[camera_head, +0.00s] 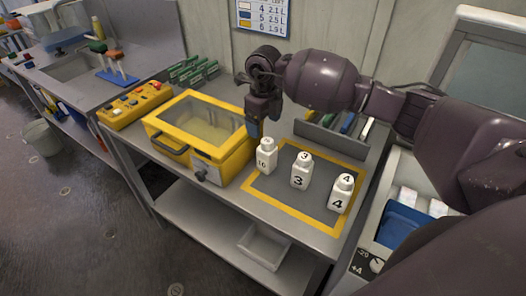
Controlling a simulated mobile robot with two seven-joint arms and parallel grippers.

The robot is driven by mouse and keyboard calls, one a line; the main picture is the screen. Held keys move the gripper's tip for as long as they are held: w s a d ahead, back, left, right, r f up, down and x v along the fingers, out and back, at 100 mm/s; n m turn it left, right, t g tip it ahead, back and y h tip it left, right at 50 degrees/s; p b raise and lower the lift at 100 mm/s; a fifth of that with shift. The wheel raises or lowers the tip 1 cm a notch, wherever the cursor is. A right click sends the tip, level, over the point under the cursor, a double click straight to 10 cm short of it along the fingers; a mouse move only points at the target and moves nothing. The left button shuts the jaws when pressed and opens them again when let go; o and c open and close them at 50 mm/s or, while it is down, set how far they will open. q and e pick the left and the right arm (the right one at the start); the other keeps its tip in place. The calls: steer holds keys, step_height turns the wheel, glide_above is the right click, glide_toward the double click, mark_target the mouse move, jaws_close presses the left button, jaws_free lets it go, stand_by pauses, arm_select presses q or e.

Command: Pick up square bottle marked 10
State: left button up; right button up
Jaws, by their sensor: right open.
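The square bottle marked 10 (266,158) is white and stands upright at the left of the yellow-edged grey mat (298,213) on the bench. Its front number is small and hard to read. A white bottle marked 3 (300,174) stands right of it, and one marked 4 (341,196) farther right. My right gripper (255,130) points down just above and left of the leftmost bottle, near its cap. It is open and holds nothing. Whether it touches the bottle I cannot tell. My left gripper is not in view.
A yellow case with a clear lid (207,125) stands close left of the bottles. A yellow control box (135,104) is farther left. A grey divided rack (338,134) stands behind the mat. An empty tray (263,246) is on the lower shelf.

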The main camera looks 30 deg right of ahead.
mark_target(267, 140)
steer(key=f, duration=0.4)
steer(key=shift+s+f, duration=0.25)
steer(key=shift+d+f, duration=0.15)
steer(key=shift+f, duration=0.45)
steer(key=f, duration=0.2)
steer(key=f+p, duration=0.1)
steer(key=shift+d+f, duration=0.15)
steer(key=shift+d, duration=0.1)
steer(key=shift+f, duration=0.5)
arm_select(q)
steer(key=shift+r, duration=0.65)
arm_select(e)
steer(key=shift+c, duration=0.5)
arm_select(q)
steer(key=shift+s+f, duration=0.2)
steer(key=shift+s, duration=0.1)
arm_select(e)
steer(key=shift+w, duration=0.1)
steer(key=c, duration=1)
